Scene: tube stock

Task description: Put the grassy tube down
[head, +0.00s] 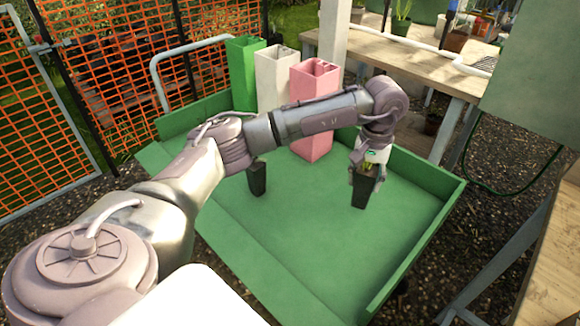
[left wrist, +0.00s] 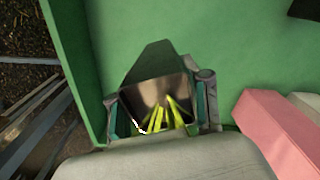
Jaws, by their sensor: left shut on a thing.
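The grassy tube (head: 362,193) is a dark, tapered square pot with thin yellow-green leaves at its top. In the head view it is over the right part of the green cart bed (head: 315,235), roughly upright. My left gripper (head: 367,173) is shut on it near its rim from above. In the left wrist view my left gripper (left wrist: 160,108) has a finger on either side of the tube (left wrist: 155,62), and the leaves show inside its mouth. I cannot tell whether its base touches the bed. My right gripper is not in view.
A second dark tube (head: 257,178) stands on the bed, partly behind my arm. Tall green (head: 243,72), white (head: 275,80) and pink (head: 316,82) square bins stand along the back. A low rim (head: 425,172) edges the bed. The front middle is clear.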

